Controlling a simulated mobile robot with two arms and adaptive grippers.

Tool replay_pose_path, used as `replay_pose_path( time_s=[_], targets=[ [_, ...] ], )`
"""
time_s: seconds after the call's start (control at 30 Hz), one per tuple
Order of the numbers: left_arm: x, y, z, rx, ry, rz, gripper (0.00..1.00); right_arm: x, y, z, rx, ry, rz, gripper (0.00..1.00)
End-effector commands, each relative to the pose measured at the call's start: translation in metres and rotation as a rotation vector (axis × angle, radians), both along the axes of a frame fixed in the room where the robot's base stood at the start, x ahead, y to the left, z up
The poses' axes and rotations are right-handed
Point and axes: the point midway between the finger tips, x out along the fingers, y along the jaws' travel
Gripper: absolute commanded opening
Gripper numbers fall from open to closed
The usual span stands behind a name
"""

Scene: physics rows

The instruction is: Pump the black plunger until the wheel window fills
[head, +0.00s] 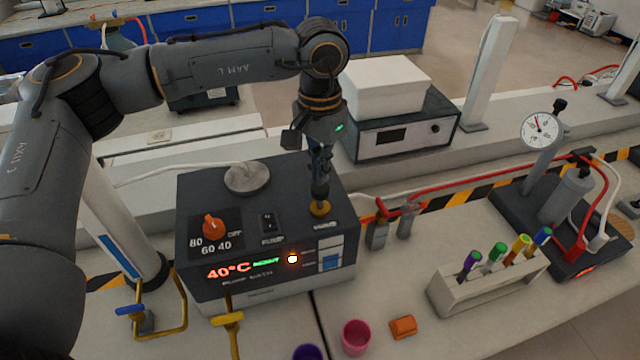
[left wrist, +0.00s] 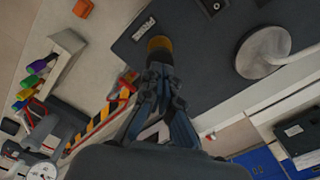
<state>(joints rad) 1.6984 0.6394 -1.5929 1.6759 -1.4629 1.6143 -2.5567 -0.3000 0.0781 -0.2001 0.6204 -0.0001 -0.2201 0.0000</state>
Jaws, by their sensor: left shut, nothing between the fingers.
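A dark bath unit (head: 235,285) with a lit 40°C readout stands on the bench. A yellow-orange round knob (head: 320,209) sits on its top at the right front; a PRIME label shows beside it in the left wrist view, where the knob (left wrist: 159,43) is at the fingertips. My right gripper is out of view.
The top also carries an orange dial (head: 213,226), a black switch (head: 268,222) and a grey round lid (head: 247,178). A tube rack (head: 480,290), pink cup (head: 356,337) and orange block (head: 403,327) stand to the right. A white-topped instrument (head: 405,135) is behind.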

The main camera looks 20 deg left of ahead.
Motion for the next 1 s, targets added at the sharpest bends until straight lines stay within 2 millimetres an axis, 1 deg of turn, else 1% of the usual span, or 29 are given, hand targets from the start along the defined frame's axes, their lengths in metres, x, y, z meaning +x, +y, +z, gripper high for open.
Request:
replay_pose_path(
  time_s=[0.33, 1.0],
  targets=[
    [0.0, 0.0, -0.003, 0.0, 0.0, 0.0, 0.0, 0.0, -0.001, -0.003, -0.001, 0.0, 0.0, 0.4],
    [0.0, 0.0, -0.03, -0.001, 0.0, 0.0, 0.0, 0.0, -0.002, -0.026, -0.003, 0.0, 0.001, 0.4]
  ],
)
